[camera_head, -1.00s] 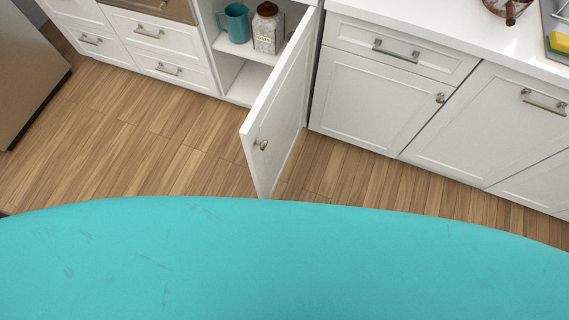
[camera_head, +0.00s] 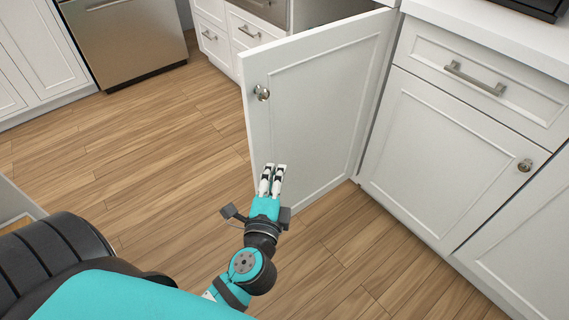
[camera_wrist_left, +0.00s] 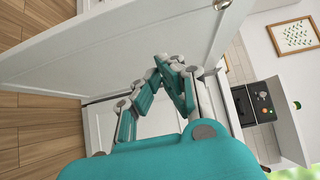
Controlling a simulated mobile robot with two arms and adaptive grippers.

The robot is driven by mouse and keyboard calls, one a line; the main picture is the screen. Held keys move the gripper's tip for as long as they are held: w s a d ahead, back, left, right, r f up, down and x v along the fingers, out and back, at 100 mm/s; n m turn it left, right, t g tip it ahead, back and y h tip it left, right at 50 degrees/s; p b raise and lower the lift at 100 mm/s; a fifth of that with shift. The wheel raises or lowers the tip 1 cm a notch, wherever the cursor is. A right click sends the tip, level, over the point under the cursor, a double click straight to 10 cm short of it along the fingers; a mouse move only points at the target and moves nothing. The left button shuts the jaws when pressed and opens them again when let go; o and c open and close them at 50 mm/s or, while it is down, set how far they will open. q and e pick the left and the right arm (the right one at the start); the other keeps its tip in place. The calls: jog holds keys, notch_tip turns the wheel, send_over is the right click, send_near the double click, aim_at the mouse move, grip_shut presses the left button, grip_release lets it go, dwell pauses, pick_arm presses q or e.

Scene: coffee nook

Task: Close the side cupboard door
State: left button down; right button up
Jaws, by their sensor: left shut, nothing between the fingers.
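The side cupboard door (camera_head: 318,110) is white with a raised frame and stands swung open, out from the cabinet row. Its round metal knob (camera_head: 262,93) is near the upper free edge. My left gripper (camera_head: 273,168) is shut and empty, in front of the lower part of the door's outer face, near its free edge. In the left wrist view the door (camera_wrist_left: 105,50) fills the upper left, with the closed fingers (camera_wrist_left: 168,62) before it. I cannot tell whether the fingertips touch it. The cupboard's inside is hidden behind the door. My right gripper is not in view.
Closed white cabinets (camera_head: 450,150) with a counter (camera_head: 500,30) stand right of the door. Drawers (camera_head: 245,35) and a stainless appliance (camera_head: 130,40) are at the back left. The wood floor (camera_head: 160,150) left of the door is clear.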

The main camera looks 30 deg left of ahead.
pick_arm(q)
send_near(274, 119)
jog(key=w+d, duration=0.2)
jog(key=w, duration=0.2)
jog(key=shift+w+a+f+p, duration=0.1)
jog(key=shift+w+a+p, duration=0.1)
jog(key=shift+a, duration=0.75)
jog(key=shift+w+a+p, duration=0.15)
jog(key=shift+a, duration=0.8)
